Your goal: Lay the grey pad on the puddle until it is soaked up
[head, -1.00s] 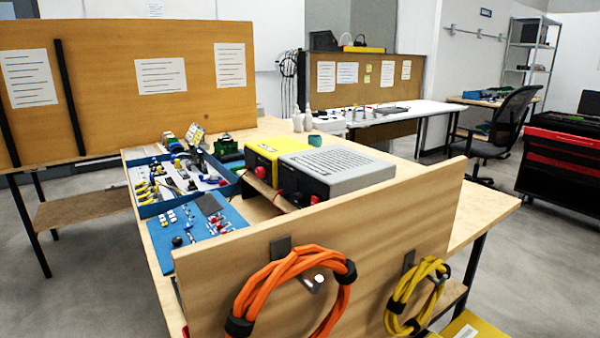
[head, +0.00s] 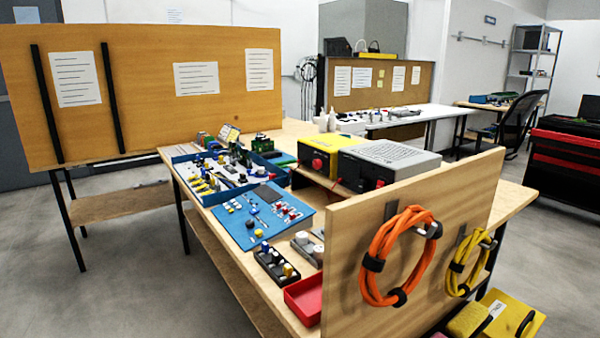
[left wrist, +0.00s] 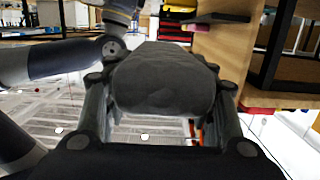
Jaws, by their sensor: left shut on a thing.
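In the left wrist view, my left gripper (left wrist: 162,92) is shut on a dark grey pad (left wrist: 165,72), which fills the space between its two fingers. The pad looks soft and rounded at its near end. The head view shows neither of my grippers nor the pad. No puddle can be made out in any view.
A wooden workbench (head: 465,200) carries a blue parts tray (head: 183,182), a blue mat (head: 240,236), a red tray (head: 305,298) and a grey-and-yellow unit (head: 392,152). Coiled orange (head: 372,285) and yellow cables hang on its end panel. Open floor (head: 130,280) lies at the left.

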